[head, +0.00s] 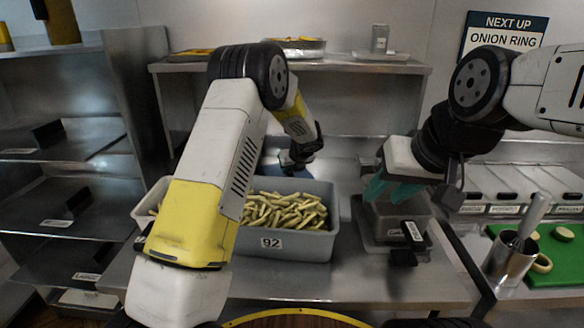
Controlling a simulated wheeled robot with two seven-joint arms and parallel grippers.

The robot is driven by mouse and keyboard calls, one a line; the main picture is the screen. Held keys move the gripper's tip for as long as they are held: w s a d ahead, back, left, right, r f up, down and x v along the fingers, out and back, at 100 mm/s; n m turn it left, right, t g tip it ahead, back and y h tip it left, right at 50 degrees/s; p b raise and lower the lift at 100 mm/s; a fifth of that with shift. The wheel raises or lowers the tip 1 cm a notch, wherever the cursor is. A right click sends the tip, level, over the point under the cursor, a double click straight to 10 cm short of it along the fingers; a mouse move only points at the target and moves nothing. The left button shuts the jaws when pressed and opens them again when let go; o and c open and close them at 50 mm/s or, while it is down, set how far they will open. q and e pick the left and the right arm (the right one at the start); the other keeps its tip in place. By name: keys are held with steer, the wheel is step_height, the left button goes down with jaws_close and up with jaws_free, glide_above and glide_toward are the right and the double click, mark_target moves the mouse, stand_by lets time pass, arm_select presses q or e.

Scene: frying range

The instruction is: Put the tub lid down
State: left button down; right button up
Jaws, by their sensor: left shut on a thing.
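A grey tub (290,243) labelled 92 stands open on the steel counter, with cut fries (285,211) in it. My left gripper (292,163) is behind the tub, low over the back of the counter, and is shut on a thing. That thing is mostly hidden and small in the head view; I take it to be the tub lid, but its outline cannot be made out. My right gripper (390,190) has its teal fingers apart, above a smaller grey container (397,226) to the right of the tub. I cannot tell whether they touch it.
A steel shelf (345,66) with trays spans the back above the counter. A rack (72,190) stands at left. At right are a metal cup (508,262) with a utensil in it, a green board (565,262) and lidded bins (505,188). The counter front is clear.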

arm_select(q)
steer(key=shift+f, duration=0.35)
steer(key=c, duration=1.3)
jaws_free()
steer(key=shift+f, duration=0.15)
steer(key=shift+c, duration=0.2)
